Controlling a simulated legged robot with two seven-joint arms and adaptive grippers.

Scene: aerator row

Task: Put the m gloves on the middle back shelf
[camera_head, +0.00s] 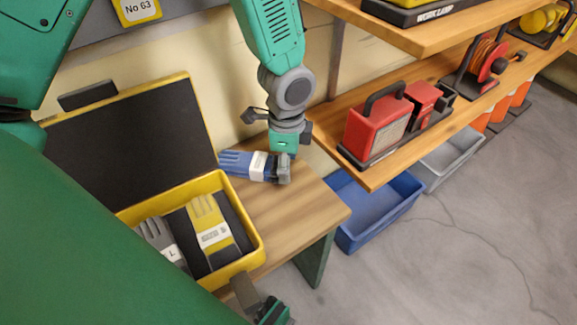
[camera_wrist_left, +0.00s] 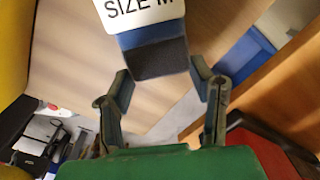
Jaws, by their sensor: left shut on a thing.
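The blue M gloves (camera_head: 240,165) have a white band and a dark cuff end. They hang over the wooden table beside the yellow box, and whether they touch the table is unclear. My left gripper (camera_head: 285,165) is shut on their cuff end. In the left wrist view the fingers (camera_wrist_left: 163,98) flank the gloves (camera_wrist_left: 150,45), whose label reads "SIZE M". A wooden shelf (camera_head: 375,178) at the right bears a red case (camera_head: 375,130); another shelf (camera_head: 425,35) is above it. A teal and black part (camera_head: 270,312) at the bottom edge may be my right gripper; its fingers are unclear.
An open yellow box (camera_head: 258,245) with a black lid (camera_head: 130,135) holds grey L gloves (camera_head: 160,240) and yellow S gloves (camera_head: 210,225). A blue bin (camera_head: 375,210) and a grey bin (camera_head: 450,160) are below the shelf. The table's right end is clear.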

